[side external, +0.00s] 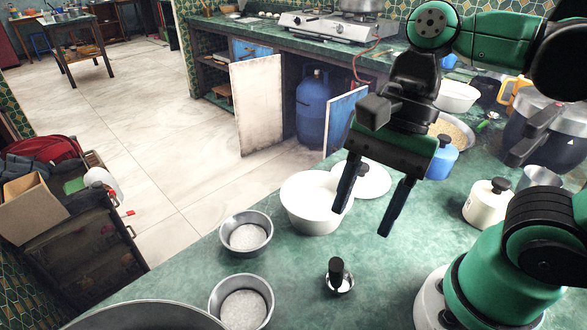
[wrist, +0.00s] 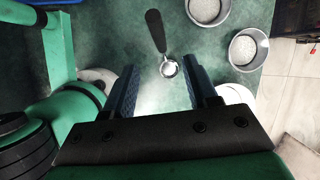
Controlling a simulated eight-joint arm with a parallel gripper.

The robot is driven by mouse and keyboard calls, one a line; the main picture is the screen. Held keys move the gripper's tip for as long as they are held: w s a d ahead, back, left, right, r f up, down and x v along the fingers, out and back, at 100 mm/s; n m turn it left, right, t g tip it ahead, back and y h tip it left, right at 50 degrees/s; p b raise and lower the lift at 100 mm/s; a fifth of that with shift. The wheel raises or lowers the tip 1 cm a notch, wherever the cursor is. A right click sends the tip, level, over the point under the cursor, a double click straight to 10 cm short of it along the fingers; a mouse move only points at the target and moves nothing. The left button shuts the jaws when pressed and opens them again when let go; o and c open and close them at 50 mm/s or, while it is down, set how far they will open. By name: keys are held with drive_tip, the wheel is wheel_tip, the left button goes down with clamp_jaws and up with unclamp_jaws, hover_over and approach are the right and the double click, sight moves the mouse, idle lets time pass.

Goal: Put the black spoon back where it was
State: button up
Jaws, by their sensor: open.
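The black spoon (side external: 336,269) rests on the green counter (side external: 300,265) near the front, with a black handle and a shiny metal bowl end. In the wrist view the spoon (wrist: 155,31) has its handle pointing away and its bowl end between the lines of my two fingers. My gripper (side external: 362,223) is open and empty, well above the counter, behind the spoon in the side view. The open fingers also show in the wrist view (wrist: 161,68). Nothing is between them in their grip.
Two metal bowls with white contents (side external: 246,236) (side external: 242,305) stand left of the spoon. A cream lidded pot (side external: 487,207) and a blue lidded jar (side external: 441,160) stand right. The counter around the spoon is clear.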

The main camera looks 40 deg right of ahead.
drive_tip(key=w+d+f+n+t+h, duration=0.4)
drive_tip(key=w+d+n+t, duration=0.3)
drive_tip(key=n, duration=0.8)
drive_tip(key=w+d, duration=0.1)
drive_tip(key=w, duration=0.2)
drive_tip(key=shift+w+d+n+h, duration=0.3)
drive_tip(key=shift+w+d+h, duration=0.1)
